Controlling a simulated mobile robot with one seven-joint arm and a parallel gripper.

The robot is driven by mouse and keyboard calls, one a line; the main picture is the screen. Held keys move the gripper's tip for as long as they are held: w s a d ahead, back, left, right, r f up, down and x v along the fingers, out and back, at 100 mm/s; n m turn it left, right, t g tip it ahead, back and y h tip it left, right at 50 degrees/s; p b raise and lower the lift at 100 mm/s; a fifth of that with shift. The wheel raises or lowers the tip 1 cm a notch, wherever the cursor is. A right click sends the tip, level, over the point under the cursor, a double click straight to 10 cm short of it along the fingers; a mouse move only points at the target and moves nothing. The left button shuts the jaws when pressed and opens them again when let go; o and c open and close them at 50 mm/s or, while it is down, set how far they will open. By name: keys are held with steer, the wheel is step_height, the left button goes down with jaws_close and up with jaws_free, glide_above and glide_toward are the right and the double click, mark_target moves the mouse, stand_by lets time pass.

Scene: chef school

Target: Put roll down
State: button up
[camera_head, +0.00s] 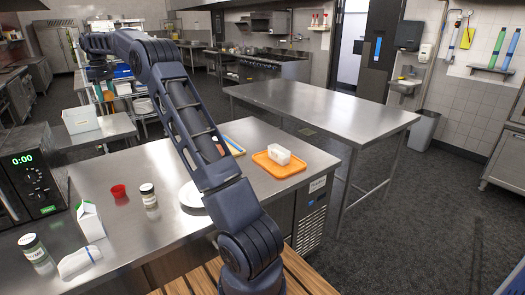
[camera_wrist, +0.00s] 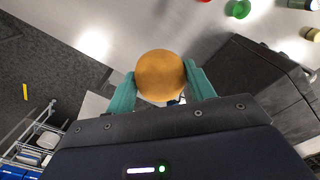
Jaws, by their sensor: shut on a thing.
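The roll (camera_wrist: 160,75) is round and golden brown. In the wrist view it sits between the two teal fingers of my gripper (camera_wrist: 160,84), which is shut on it. The roll is held in the air, with the steel counter and dark floor behind it. In the head view my arm reaches to the far left, above the back of the counter (camera_head: 150,175). The roll cannot be made out there.
An orange tray (camera_head: 262,160) with a white block (camera_head: 279,154) lies at the counter's right end. A white plate (camera_head: 188,196) is partly hidden by my arm. A red cup (camera_head: 118,191), jars, a carton (camera_head: 90,222) and a microwave (camera_head: 30,172) stand on the left. The steel table (camera_head: 320,105) behind is clear.

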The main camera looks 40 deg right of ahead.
steer(key=s+d+m, duration=0.3)
steer(key=d, duration=2.3)
steer(key=s+d+m, duration=0.2)
steer(key=d, duration=2.3)
steer(key=m, duration=0.5)
glide_above(308, 151)
step_height(308, 151, down, 38)
steer(key=shift+w+r, duration=0.1)
steer(key=o, duration=0.7)
steer(key=shift+f, duration=0.2)
steer(key=shift+c, duration=0.2)
steer(key=o, duration=0.3)
